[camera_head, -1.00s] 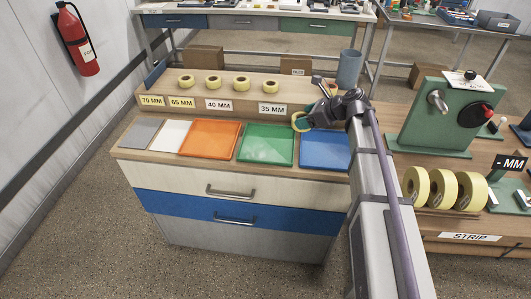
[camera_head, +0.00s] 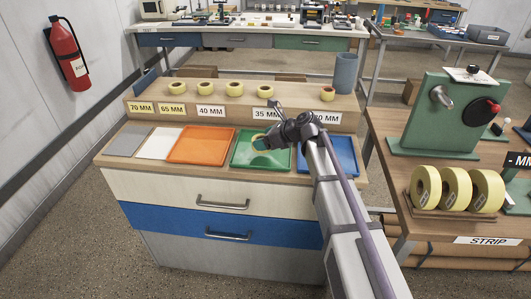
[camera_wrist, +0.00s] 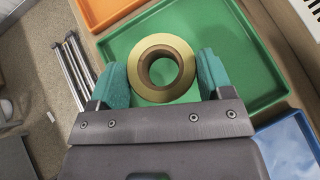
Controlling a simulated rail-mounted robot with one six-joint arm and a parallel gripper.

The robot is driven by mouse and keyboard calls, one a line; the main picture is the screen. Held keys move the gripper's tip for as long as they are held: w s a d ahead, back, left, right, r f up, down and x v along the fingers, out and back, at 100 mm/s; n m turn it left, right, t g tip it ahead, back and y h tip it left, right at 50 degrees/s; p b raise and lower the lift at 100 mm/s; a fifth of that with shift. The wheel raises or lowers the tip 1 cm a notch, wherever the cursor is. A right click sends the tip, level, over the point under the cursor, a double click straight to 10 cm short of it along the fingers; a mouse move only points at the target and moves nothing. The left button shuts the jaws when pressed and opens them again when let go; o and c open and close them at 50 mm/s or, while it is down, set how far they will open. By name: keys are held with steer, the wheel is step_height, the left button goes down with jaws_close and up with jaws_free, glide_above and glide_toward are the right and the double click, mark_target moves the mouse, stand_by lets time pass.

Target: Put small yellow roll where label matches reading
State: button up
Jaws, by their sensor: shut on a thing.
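My gripper (camera_head: 262,141) is shut on a small yellow roll (camera_wrist: 135,70), held over the green tray. The roll also shows in the head view (camera_head: 257,142), partly hidden by the fingers. In the wrist view the roll sits between the teal fingertips (camera_wrist: 161,78), its hole facing the camera. On the wooden ledge are labels 70 MM (camera_head: 140,108), 65 MM (camera_head: 172,110), 40 MM (camera_head: 210,112) and 35 MM (camera_head: 265,117). A last label (camera_head: 328,118) is partly hidden by my arm. The reading sign (camera_head: 519,161) is cut off at the edge; its number cannot be read.
Several other small yellow rolls stand on the ledge behind the labels, one above the last label (camera_head: 327,93). Orange (camera_head: 202,145), green (camera_head: 248,160) and blue (camera_head: 345,150) trays lie in front. Large yellow rolls (camera_head: 455,189) stand on the right bench beside a green stand (camera_head: 436,130).

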step_height(320, 180, down, 4)
steer(key=shift+r+b, duration=0.2)
steer(key=shift+b, duration=1)
steer(key=shift+r+p, duration=0.3)
steer(key=shift+f, duration=0.25)
steer(key=o, duration=1)
steer(key=shift+r, duration=0.1)
